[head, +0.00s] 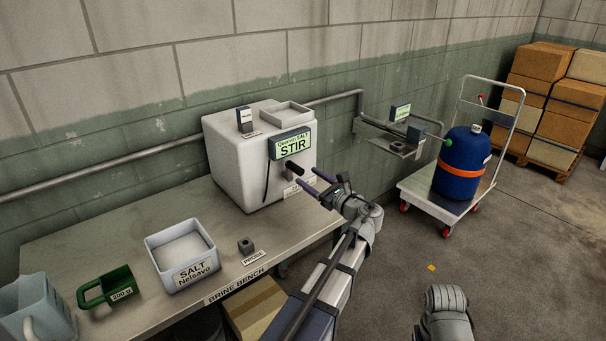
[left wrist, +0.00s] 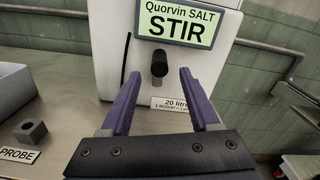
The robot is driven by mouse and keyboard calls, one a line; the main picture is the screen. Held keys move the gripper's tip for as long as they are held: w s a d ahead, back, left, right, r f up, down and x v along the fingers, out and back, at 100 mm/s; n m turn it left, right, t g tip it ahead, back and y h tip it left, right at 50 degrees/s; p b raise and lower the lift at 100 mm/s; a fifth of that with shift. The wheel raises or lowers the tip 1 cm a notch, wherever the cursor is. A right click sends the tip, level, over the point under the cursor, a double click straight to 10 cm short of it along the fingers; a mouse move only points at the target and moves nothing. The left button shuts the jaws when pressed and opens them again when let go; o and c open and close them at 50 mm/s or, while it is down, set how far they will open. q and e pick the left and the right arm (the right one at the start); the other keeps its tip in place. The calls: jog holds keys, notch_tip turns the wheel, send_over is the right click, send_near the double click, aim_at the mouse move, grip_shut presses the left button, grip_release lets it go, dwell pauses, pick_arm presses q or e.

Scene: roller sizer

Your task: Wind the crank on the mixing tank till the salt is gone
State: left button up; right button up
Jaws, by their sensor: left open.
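The mixing tank (head: 232,165) is a white box at the back of the bench. Its display (head: 291,144) reads "Quorvin SALT STIR", and it also shows in the left wrist view (left wrist: 178,24). A dark crank knob (head: 294,169) sticks out of the tank's front below the display. In the left wrist view the knob (left wrist: 159,63) stands just beyond and between the purple fingertips. My left gripper (head: 312,182) is open and empty in front of the knob, apparently not touching it. The salt inside the tank is hidden.
On the brine bench (head: 130,205) stand a salt tub (head: 182,270), a green scoop (head: 106,289), a grey jug (head: 38,308) and a small probe block (head: 245,245). A trolley (head: 432,200) carries a blue drum (head: 462,165) at right. Floor right of the bench is mostly clear.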

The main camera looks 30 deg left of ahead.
pick_arm(q)
jog(key=shift+v, duration=1.35)
jog(key=s+d+f+n+g+h+p, duration=0.2)
jog(key=s+d+f+n+h+p, duration=0.1)
jog(key=s+d, duration=0.5)
jog(key=s+d+f+n+g+h+p, duration=0.2)
jog(key=s+d+n+h+p, duration=0.3)
jog(key=d, duration=0.5)
jog(key=s+d+f+n+g+h+p, duration=0.3)
jog(key=s+d+n+h, duration=0.4)
jog(key=s+d, duration=0.3)
jog(key=shift+s+f+n+p, duration=0.45)
jog(key=shift+f+n, duration=0.05)
jog(key=shift+f, duration=0.5)
